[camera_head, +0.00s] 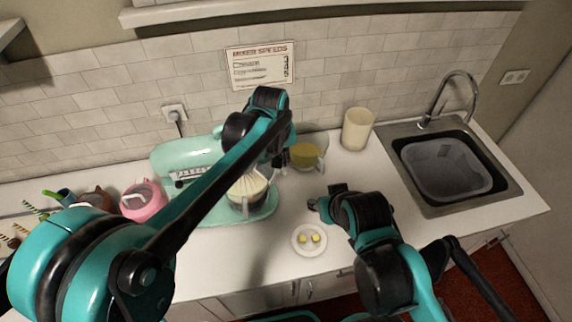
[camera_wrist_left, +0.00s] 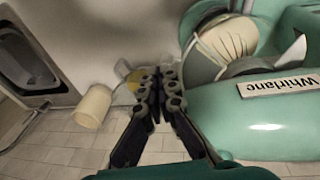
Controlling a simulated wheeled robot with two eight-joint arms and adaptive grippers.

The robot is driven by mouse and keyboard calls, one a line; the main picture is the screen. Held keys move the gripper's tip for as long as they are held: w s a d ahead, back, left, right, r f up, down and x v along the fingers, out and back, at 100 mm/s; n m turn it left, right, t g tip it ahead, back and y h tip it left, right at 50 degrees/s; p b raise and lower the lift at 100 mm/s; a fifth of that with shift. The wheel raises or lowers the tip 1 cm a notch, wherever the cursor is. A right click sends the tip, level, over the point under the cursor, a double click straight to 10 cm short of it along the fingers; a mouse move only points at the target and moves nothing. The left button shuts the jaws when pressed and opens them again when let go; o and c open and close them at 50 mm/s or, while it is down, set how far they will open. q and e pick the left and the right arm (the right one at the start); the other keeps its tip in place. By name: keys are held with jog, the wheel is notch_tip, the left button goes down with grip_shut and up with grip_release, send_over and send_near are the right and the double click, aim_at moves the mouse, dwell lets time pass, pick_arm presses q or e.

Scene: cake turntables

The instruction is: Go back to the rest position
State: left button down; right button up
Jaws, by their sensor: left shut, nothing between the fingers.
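My left gripper (camera_head: 281,160) is raised over the counter, in front of the mint green stand mixer (camera_head: 186,153) and just right of its whisk and bowl. The left wrist view shows its fingers (camera_wrist_left: 158,78) brought together with nothing between them. In that view, the mixer (camera_wrist_left: 255,128) fills the right side. My right gripper (camera_head: 316,204) is low over the counter, beyond the small white plate (camera_head: 309,251). It is small and partly hidden by its own wrist, so its finger state is unclear.
A jug with yellow contents (camera_head: 305,156) stands behind my left gripper. A cream canister (camera_head: 357,129) stands at the back, left of the sink (camera_head: 455,205). A pink pot (camera_head: 141,201) stands on the left. The counter between canister and plate is mostly clear.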

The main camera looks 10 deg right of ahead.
pick_arm(q)
jog(key=w+d+v, duration=0.1)
jog(key=v, duration=0.5)
jog(key=s+a+f+t+b, duration=0.1)
jog(key=s+a+f+b, duration=0.3)
jog(key=a, duration=0.5)
jog(key=s+a+f+t+b, duration=0.1)
jog(key=s+a+f+b, duration=0.3)
jog(key=a, duration=0.4)
jog(key=s+a+f+t+b, duration=0.1)
jog(key=s+a+f+b, duration=0.3)
jog(key=a+f, duration=0.2)
jog(key=s+a+f+t+y+b, duration=0.1)
jog(key=s+a+f+t+b, duration=0.1)
jog(key=s+a+f+b, duration=0.2)
notch_tip(320, 180, down, 4)
jog(key=shift+a+r+y+b, duration=0.1)
jog(key=shift+a+y+b, duration=0.2)
jog(key=shift+a+b, duration=0.65)
pick_arm(e)
notch_tip(320, 180, down, 17)
jog(key=shift+w+a+f, duration=0.15)
jog(key=shift+w+f, duration=0.05)
jog(key=shift+w, duration=0.1)
pick_arm(q)
jog(key=shift+a, duration=0.25)
